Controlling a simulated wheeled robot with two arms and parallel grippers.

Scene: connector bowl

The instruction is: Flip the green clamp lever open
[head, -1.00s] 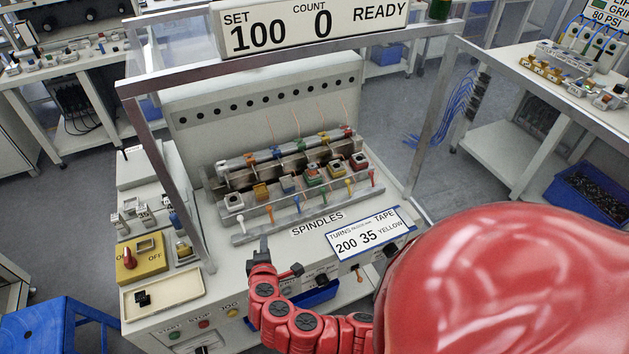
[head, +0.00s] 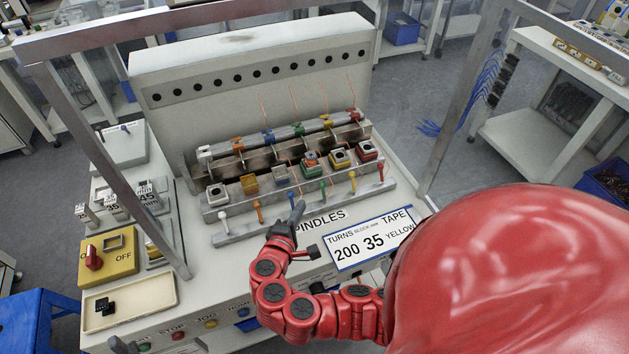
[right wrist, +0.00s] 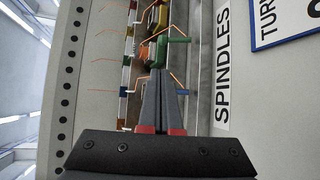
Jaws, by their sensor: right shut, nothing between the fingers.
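The green clamp lever (head: 323,190) stands in the front row of coloured levers, between the blue lever (head: 292,199) and the yellow lever (head: 352,181). In the right wrist view the green lever (right wrist: 178,40) sticks out to the right, just beyond my fingertips. My right gripper (head: 298,209) is shut and empty, its tip beside the blue lever and left of the green one. It also shows in the right wrist view (right wrist: 160,75), its fingers together. I see no clear contact with the green lever.
Spindle blocks and coloured clamps stand behind the levers. A metal frame post (head: 115,165) rises at the left and another (head: 462,90) at the right. The sign plate (head: 371,240) lies at front right; a cream tray (head: 130,306) is at front left.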

